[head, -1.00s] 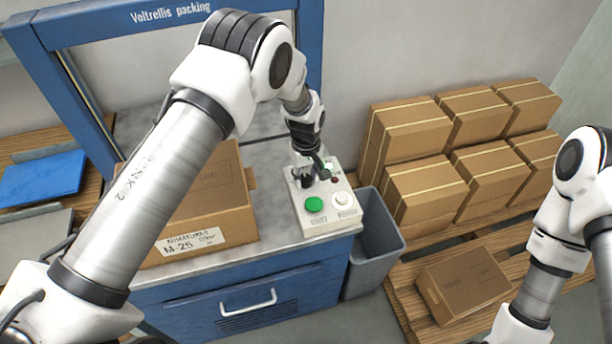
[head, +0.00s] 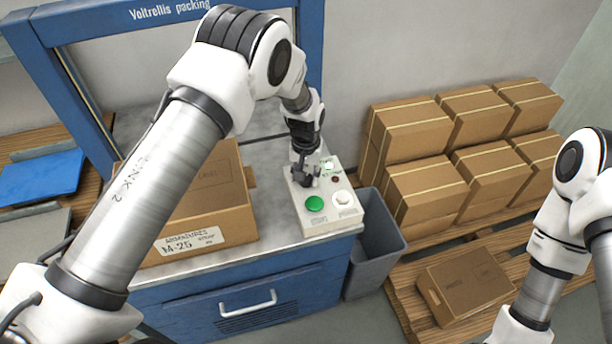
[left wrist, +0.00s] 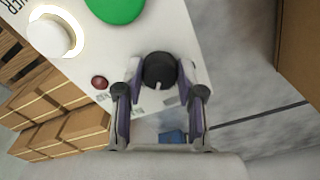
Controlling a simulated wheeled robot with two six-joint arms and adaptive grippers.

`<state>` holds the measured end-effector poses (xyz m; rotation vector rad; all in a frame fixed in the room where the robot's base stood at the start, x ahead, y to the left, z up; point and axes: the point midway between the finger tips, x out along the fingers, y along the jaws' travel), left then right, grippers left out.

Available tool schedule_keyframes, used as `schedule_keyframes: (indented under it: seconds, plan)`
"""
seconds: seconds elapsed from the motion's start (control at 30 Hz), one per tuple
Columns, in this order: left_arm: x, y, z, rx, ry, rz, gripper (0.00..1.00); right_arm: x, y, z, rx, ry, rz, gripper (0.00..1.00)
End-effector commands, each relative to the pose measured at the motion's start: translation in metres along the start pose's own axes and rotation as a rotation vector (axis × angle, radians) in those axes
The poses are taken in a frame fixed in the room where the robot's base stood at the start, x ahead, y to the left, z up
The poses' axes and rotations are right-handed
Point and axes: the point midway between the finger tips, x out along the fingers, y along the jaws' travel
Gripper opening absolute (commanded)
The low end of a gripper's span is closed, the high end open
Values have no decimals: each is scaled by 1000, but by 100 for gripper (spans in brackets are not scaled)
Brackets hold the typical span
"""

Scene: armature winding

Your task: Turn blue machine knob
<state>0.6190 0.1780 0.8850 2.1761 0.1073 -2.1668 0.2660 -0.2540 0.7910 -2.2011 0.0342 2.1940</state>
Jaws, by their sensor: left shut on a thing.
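The blue machine (head: 245,292) has a white control box (head: 322,226) on its worktop's right front corner. The black knob (left wrist: 158,70) sits on this box, with a small white pointer mark facing the bottom of the left wrist view. My left gripper (head: 306,181) points down over the box and hides the knob in the head view. In the left wrist view its two fingers (left wrist: 160,76) stand on either side of the knob, shut on it. My right arm (head: 560,235) shows at the right, its gripper out of frame.
A green button (head: 314,203) and a white button (head: 343,198) lie in front of the knob; a small red lamp (left wrist: 99,82) is beside it. A labelled cardboard box (head: 205,215) stands left on the worktop. A grey bin (head: 372,262) and stacked cartons (head: 425,190) are at right.

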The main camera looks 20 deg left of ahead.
Motion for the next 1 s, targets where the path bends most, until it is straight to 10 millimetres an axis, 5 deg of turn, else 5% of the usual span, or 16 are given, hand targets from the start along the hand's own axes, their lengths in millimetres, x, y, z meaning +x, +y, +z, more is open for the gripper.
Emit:
schedule_keyframes:
  seconds: [0.5, 1.0]
  plan:
    - [4, 0, 2, 367, -5, 0, 3, 2, 0, 0, 0, 0, 0, 71]
    - [3, 0, 2, 438, -6, 0, 3, 2, 0, 0, 0, 0, 0, 71]
